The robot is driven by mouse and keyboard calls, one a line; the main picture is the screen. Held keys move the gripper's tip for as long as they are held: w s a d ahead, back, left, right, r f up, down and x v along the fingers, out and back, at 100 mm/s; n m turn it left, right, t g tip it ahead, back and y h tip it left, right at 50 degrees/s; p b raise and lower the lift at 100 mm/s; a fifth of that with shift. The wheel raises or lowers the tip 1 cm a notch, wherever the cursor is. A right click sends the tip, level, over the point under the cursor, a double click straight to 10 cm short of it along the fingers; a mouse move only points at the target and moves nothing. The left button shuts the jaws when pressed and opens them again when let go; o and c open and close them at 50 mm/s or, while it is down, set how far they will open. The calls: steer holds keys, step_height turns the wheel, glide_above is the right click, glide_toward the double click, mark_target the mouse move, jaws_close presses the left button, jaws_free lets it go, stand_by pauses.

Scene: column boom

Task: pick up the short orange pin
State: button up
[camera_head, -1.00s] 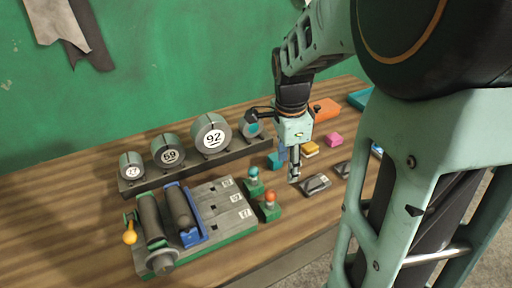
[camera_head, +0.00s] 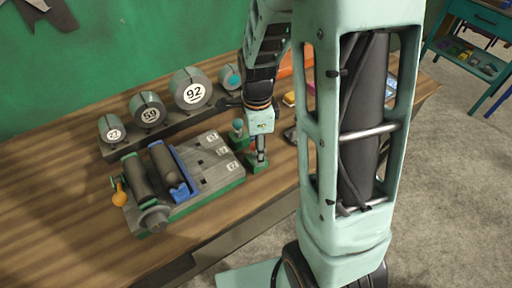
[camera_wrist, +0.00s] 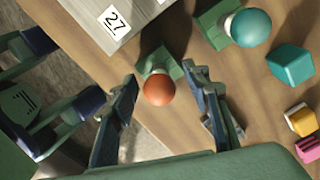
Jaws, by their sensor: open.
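The short orange pin (camera_wrist: 158,90) has a round orange top and stands in a green base (camera_wrist: 160,64). In the wrist view it lies between the two spread fingers of my gripper (camera_wrist: 160,76), with a gap on each side. My gripper is open and holds nothing. In the head view my gripper (camera_head: 261,160) is right at the green base (camera_head: 257,168) and hides most of the orange pin. I cannot tell the exact height of the fingertips relative to the pin.
A teal-topped pin (camera_wrist: 250,28) on its own green base stands close by; it also shows in the head view (camera_head: 237,127). A grey numbered block (camera_head: 212,155) with rollers lies to the left. Teal (camera_wrist: 291,64), yellow (camera_wrist: 301,120) and pink pieces lie to the right.

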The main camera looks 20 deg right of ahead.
steer(key=shift+f, duration=0.5)
jaws_close()
steer(key=shift+r, duration=0.15)
steer(key=shift+r+p, duration=0.8)
steer(key=shift+r, duration=0.05)
steer(key=s+a+r+p, duration=0.6)
steer(key=s+r+p, duration=0.2)
steer(key=s+r, duration=0.3)
steer(key=shift+s+a+p, duration=0.35)
steer(key=shift+s+a, duration=0.05)
steer(key=shift+s, duration=0.25)
